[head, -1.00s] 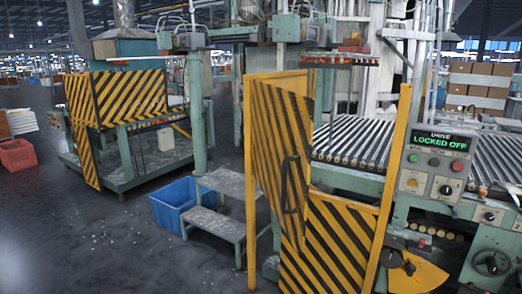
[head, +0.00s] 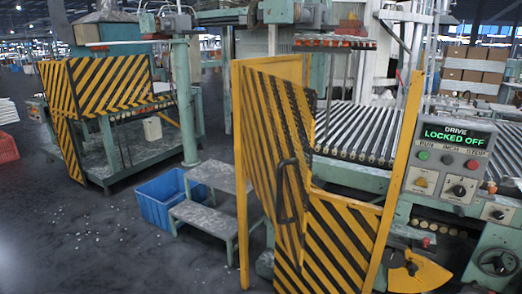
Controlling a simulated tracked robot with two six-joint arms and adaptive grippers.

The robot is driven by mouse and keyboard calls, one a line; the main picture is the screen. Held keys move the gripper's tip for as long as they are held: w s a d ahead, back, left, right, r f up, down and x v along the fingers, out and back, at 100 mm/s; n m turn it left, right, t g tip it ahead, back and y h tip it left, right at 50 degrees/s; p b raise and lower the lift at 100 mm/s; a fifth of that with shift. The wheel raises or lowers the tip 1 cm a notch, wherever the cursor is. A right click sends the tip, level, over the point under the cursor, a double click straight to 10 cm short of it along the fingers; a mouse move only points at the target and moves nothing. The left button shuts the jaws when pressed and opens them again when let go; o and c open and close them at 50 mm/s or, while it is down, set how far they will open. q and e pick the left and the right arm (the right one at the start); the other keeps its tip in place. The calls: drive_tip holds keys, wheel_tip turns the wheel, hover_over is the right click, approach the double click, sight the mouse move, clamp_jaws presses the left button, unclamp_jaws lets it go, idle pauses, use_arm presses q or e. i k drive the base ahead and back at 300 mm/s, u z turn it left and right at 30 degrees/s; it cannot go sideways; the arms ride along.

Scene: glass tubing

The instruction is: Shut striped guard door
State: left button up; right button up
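The striped guard door (head: 272,135) has yellow and black diagonal stripes and a dark vertical handle (head: 287,190). It is hinged in a yellow frame and stands swung open at an angle, leaving the opening to its right uncovered. A fixed striped lower panel (head: 335,240) sits to the right of the door, below the opening. Rows of glass tubes (head: 360,130) show on the machine bed behind. Neither of my grippers shows in the head view.
The control panel (head: 449,160) reads "DRIVE LOCKED OFF". A grey step stand (head: 210,205) and a blue crate (head: 160,200) stand on the floor left of the door. Another striped machine guard (head: 110,85) stands further left. Dark floor at front left is mostly clear, with small scattered bits.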

sight(289, 93)
drive_tip(key=u, duration=1.6)
drive_tip(key=i, duration=0.15)
drive_tip(key=z, duration=3.05)
drive_tip(key=k, duration=1.2)
drive_tip(key=u, duration=4.2)
drive_tip(key=k, duration=0.1)
drive_tip(key=z, duration=2.6)
drive_tip(key=i, duration=1)
drive_tip(key=z, duration=0.1)
